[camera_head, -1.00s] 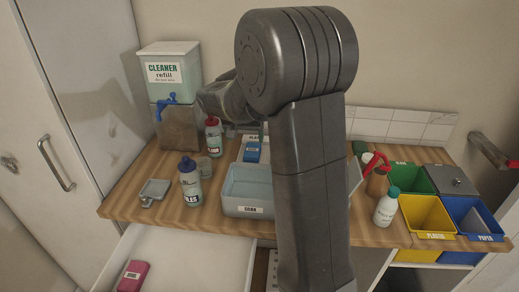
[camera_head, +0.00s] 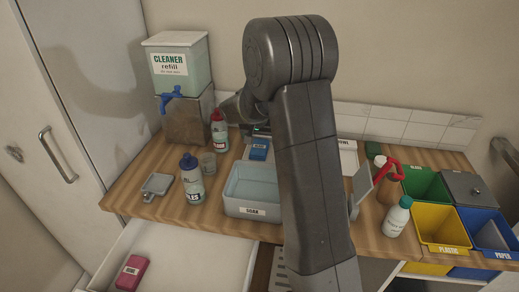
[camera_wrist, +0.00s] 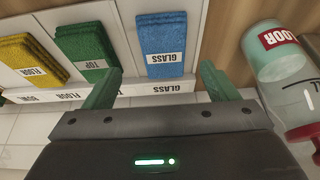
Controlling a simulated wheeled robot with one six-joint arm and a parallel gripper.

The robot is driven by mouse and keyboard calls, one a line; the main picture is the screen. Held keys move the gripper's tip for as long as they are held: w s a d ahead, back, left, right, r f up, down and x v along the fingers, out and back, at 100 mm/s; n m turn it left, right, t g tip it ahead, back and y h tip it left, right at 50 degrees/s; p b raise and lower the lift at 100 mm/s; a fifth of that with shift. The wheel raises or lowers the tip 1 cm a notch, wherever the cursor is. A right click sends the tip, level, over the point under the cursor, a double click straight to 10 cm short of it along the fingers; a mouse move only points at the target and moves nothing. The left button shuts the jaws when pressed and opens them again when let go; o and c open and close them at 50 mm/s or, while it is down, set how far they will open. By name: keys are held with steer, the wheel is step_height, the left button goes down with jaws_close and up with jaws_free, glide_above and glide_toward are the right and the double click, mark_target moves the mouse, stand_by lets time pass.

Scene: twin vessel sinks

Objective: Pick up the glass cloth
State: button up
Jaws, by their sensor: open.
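The glass cloth is a folded blue cloth (camera_wrist: 166,38) with a white GLASS label. In the wrist view it lies in a white compartment, at upper centre. In the head view the blue cloth (camera_head: 258,149) lies behind the grey basin. My gripper (camera_wrist: 160,78) is open, with its two green fingers apart and nothing between them. In the head view my arm hides most of the gripper.
A green TOP cloth (camera_wrist: 85,50) and a yellow FLOOR cloth (camera_wrist: 30,58) lie in neighbouring compartments. A FLOOR bottle (camera_wrist: 280,60) stands close to the right finger. The grey basin (camera_head: 254,211), a bottle (camera_head: 191,180) and coloured bins (camera_head: 440,225) occupy the counter. A drawer (camera_head: 185,262) is open in front.

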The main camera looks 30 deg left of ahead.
mark_target(259, 147)
steer(key=x, duration=0.3)
steer(key=p+x, duration=0.1)
steer(key=shift+w+a+f, duration=0.1)
steer(key=shift+a+f, duration=0.25)
steer(key=shift+f+b, duration=0.25)
steer(key=shift+b, duration=0.3)
stand_by(0.4)
steer(key=c, duration=1.1)
